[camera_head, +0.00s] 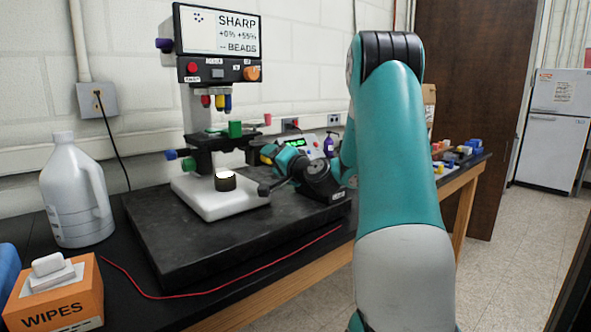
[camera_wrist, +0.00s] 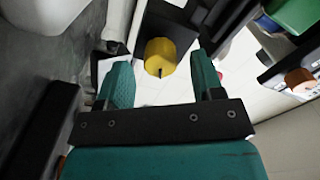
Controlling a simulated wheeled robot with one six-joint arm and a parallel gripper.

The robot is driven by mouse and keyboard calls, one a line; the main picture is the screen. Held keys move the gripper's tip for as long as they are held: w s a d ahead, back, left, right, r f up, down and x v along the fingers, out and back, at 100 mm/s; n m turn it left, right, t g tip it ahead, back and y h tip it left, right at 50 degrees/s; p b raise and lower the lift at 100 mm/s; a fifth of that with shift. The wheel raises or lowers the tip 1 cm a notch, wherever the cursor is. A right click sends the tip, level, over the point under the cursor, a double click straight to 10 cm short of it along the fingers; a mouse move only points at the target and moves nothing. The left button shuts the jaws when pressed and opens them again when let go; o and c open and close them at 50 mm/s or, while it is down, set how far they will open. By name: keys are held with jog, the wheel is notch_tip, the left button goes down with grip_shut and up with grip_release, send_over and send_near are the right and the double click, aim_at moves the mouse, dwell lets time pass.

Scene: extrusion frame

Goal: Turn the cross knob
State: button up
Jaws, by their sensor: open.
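A round yellow knob (camera_wrist: 160,52) sits on a dark block in the wrist view, with a small dark mark at its lower edge. I take it as the cross knob, but no label on it can be read. My gripper (camera_wrist: 160,64) is open, its two teal fingers to the left and right of the knob. Visible gaps separate both fingers from it. In the head view the yellow knob (camera_head: 265,158) shows at the right side of the microscope (camera_head: 199,150), beside my gripper (camera_head: 273,154), and is partly hidden.
Other microscope knobs are green (camera_head: 188,164), purple (camera_head: 164,45) and orange (camera_head: 252,73). A white jug (camera_head: 77,195) and a wipes box (camera_head: 55,300) stand at left. A red cable (camera_head: 215,281) crosses the bench front.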

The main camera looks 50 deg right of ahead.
jog(key=b+v, duration=0.5)
jog(key=v, duration=1.1)
jog(key=shift+s+a, duration=0.1)
jog(key=shift+a, duration=0.05)
dwell(0.7)
